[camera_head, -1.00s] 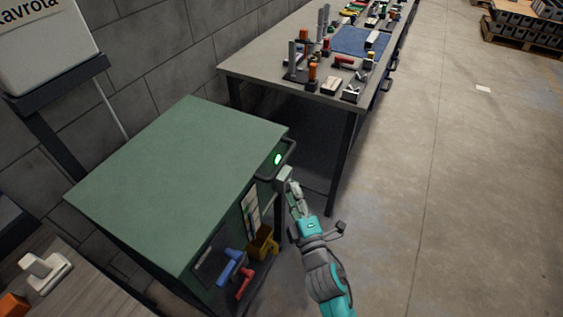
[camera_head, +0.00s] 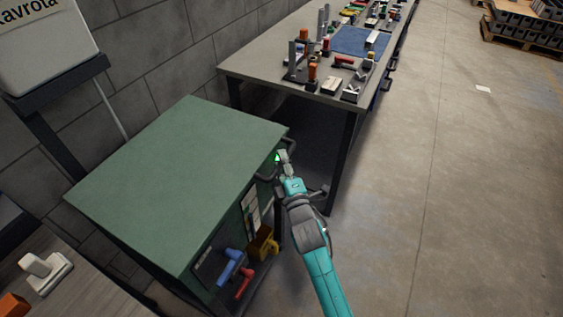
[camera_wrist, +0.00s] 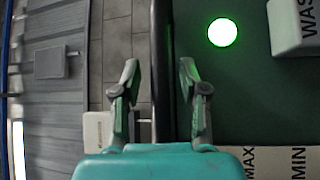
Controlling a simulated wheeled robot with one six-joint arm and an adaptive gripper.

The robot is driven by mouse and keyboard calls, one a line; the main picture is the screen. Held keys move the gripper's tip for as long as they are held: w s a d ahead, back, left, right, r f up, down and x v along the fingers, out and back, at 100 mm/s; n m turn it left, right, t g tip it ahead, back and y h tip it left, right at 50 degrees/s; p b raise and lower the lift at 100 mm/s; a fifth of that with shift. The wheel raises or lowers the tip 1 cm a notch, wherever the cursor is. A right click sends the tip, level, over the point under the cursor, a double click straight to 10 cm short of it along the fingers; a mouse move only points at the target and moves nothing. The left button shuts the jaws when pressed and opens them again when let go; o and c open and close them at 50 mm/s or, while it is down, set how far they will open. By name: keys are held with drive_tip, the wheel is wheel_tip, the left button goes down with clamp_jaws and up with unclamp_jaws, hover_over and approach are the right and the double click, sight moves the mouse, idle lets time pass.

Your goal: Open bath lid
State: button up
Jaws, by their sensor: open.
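The bath is a green cabinet whose flat green lid (camera_head: 180,165) lies shut on top in the head view. A dark bar handle (camera_head: 264,177) runs along its front edge by a small green light (camera_head: 277,158). My gripper (camera_head: 285,160) is at this handle, near the far corner. In the wrist view, my gripper (camera_wrist: 160,85) is open, with one finger on each side of the black bar (camera_wrist: 162,40). The fingers look apart from the bar. The green light (camera_wrist: 222,32) is to the right of it.
Blue (camera_head: 229,266) and red (camera_head: 243,284) valve handles and a yellow part (camera_head: 262,243) are on the cabinet's lower front. A workbench (camera_head: 262,68) with tools stands behind. A wooden-topped table (camera_head: 75,290) is at lower left.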

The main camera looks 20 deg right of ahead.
clamp_jaws()
drive_tip(key=shift+r, duration=0.1)
idle(0.3)
